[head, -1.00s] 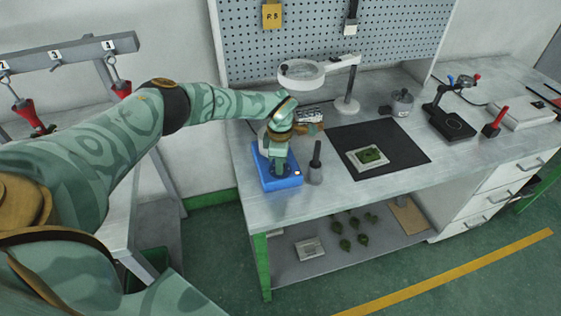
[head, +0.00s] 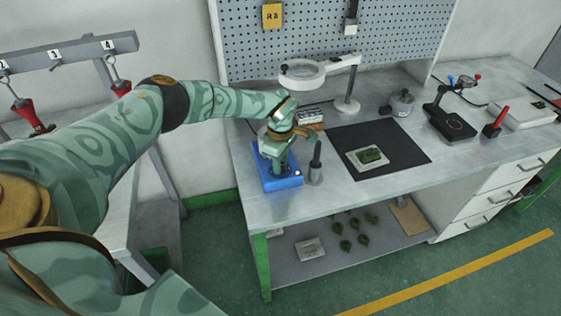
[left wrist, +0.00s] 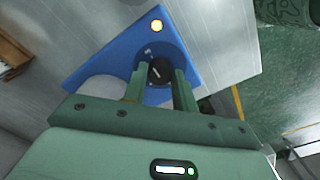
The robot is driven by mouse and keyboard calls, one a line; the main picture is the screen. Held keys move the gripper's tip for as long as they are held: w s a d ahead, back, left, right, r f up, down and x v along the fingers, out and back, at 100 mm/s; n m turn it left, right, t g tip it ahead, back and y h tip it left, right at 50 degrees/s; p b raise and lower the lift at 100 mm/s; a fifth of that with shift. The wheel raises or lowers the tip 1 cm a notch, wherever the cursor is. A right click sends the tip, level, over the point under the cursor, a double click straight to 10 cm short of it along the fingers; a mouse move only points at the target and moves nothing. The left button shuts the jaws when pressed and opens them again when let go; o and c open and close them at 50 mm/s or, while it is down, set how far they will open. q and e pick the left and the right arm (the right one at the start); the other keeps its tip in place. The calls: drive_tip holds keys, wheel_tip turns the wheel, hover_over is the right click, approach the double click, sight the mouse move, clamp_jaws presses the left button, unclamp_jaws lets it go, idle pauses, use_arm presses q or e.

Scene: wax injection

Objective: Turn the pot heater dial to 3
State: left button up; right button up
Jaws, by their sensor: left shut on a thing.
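The blue pot heater (head: 287,183) sits near the left front of the grey bench. It also shows in the left wrist view (left wrist: 100,62), where its black dial (left wrist: 158,70) carries a pale pointer mark. My left gripper (left wrist: 163,75) is shut on the dial, one finger on each side. In the head view the left gripper (head: 279,167) comes down onto the heater from above and hides the dial. The dial's numbers cannot be read. My right gripper is not in view.
A dark-handled tool in a grey holder (head: 315,170) stands close to the heater's right. A ring magnifier lamp (head: 302,72) stands behind. A black mat (head: 405,150) bears a light tray with green pieces. The bench's front strip is clear.

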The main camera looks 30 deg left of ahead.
use_arm(q)
drive_tip(key=o, duration=1)
drive_tip(key=shift+c, duration=0.2)
wheel_tip(320, 180, up, 16)
drive_tip(key=p, duration=0.3)
drive_tip(key=shift+r+p, duration=0.15)
drive_tip(key=shift+p, duration=0.2)
